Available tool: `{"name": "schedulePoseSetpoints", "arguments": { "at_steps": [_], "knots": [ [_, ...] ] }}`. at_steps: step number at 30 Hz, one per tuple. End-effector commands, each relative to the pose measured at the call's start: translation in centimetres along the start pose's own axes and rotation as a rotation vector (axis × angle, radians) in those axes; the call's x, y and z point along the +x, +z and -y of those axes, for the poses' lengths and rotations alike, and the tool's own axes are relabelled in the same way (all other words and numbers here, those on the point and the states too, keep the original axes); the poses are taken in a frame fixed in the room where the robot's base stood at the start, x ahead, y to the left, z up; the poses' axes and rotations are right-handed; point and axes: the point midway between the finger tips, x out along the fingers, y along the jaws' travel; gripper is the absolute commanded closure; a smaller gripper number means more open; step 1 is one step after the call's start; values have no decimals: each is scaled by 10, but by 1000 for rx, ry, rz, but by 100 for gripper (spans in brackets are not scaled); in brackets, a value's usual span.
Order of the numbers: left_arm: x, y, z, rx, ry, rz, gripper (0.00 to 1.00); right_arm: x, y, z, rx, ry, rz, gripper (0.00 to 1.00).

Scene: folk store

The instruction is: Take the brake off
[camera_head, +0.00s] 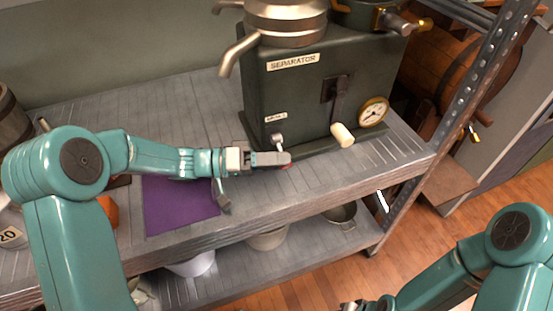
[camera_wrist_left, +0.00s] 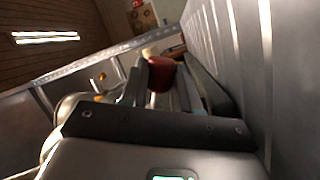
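The dark green separator (camera_head: 300,85) stands on the grey shelf, with a small white label (camera_head: 276,117) low on its front whose lettering is too small to read. A short metal lever (camera_head: 277,139) sticks out below that label. My left gripper (camera_head: 287,159) is at the lever's lower end, where a bit of a red grip (camera_head: 287,166) shows past the fingertips. In the left wrist view the red grip (camera_wrist_left: 161,75) sits between the two fingers; whether they press on it is unclear. My right gripper (camera_head: 352,305) is barely visible at the bottom edge.
A crank with a cream handle (camera_head: 342,135) and a round gauge (camera_head: 373,112) are on the separator's front, right of my left gripper. A purple mat (camera_head: 180,204) lies on the shelf (camera_head: 300,192). A perforated metal post (camera_head: 468,85) stands at the right.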

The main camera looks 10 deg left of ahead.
Motion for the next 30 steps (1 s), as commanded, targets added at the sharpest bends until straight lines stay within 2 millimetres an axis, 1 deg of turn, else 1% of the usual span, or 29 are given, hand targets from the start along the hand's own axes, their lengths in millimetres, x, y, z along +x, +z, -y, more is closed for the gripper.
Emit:
{"name": "schedulePoseSetpoints", "arguments": {
  "at_steps": [8,14,20,30],
  "knots": [
    [0,0,0,-5,2,-2,100,0,0,0,0,0,0,57],
    [0,0,-2,-58,17,-10,100,4,0,-1,0,0,0,57],
    [1,0,-8,-183,53,-31,100,9,0,-3,0,0,0,57],
    [1,-7,-24,-485,138,-82,100,10,0,-4,0,0,0,57]
  ]
}}
